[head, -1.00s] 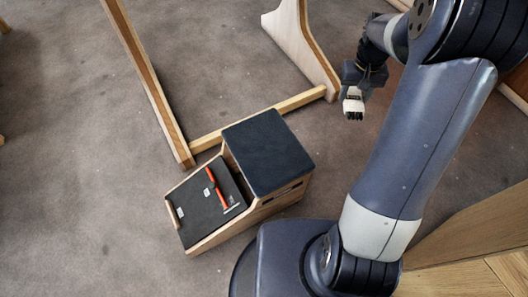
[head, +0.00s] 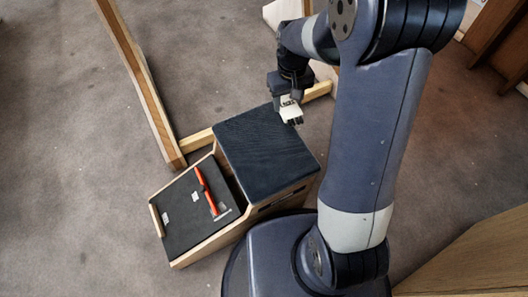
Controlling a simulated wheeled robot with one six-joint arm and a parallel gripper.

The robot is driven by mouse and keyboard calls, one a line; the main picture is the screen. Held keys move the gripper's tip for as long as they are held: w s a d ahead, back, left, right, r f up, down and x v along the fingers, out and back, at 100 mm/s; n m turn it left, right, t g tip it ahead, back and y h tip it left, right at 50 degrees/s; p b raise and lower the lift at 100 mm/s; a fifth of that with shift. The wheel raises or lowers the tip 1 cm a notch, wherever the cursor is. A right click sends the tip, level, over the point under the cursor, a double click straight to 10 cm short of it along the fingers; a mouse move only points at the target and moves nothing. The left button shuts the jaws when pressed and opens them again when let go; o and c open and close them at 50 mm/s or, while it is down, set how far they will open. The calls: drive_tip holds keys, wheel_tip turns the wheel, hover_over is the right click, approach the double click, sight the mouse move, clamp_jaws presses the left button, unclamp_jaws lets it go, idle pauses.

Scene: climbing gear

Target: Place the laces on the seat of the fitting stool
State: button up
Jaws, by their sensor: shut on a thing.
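The fitting stool has a flat, dark square seat (head: 258,152) with nothing lying on it. It stands in the middle of the head view, beside my base. My gripper (head: 293,119) points down over the seat's far right edge and appears a little above it. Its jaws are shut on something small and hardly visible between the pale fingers. I take this to be the laces, as no laces show elsewhere, but their shape and colour cannot be made out.
The stool's lower sloped board (head: 187,222) joins the seat on the left and carries an orange-red and metal piece (head: 206,190). A wooden frame (head: 140,80) stands behind, its rail passing close to the seat. Grey carpet (head: 60,150) is clear on the left.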

drive_tip(key=n+b, duration=0.2)
drive_tip(key=b, duration=0.5)
hover_over(268, 151)
wheel_tip(268, 151, down, 9)
wheel_tip(268, 151, down, 10)
drive_tip(key=b, duration=0.4)
drive_tip(key=shift+r, duration=0.2)
drive_tip(key=shift+f, duration=0.15)
drive_tip(key=o, duration=0.9)
drive_tip(key=shift+o, duration=0.2)
wheel_tip(268, 151, up, 12)
drive_tip(key=p, duration=0.4)
drive_tip(key=shift+r+p, duration=0.2)
drive_tip(key=shift+p, duration=0.2)
